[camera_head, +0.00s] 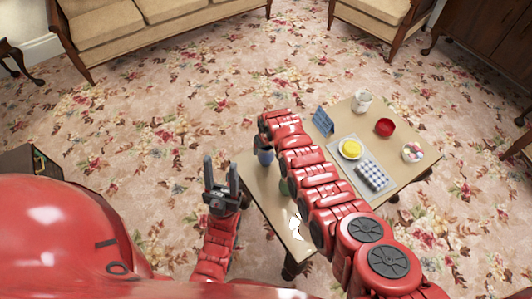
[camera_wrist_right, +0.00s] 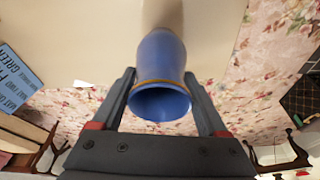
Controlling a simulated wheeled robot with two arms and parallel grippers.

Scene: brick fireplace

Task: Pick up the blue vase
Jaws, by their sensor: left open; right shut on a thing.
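The blue vase (camera_head: 265,156) shows at the left edge of the low table (camera_head: 262,190), partly hidden by my right arm. In the right wrist view the blue vase (camera_wrist_right: 163,58) stands between the fingers of my right gripper (camera_wrist_right: 160,78), its open mouth with a tan band facing the camera. The right gripper is shut on the vase, one finger on each side. I cannot tell whether its base touches the table. My left gripper (camera_head: 222,178) is open and empty, left of the table, with its fingers pointing up in the picture.
On the table are a blue sign (camera_head: 323,121), a glass jar (camera_head: 362,100), a red bowl (camera_head: 385,127), a bowl of eggs (camera_head: 412,152), a yellow item (camera_head: 351,148) and a checkered item (camera_head: 372,176) on a tray. A green object (camera_head: 284,187) is partly behind my right arm. Sofas stand beyond.

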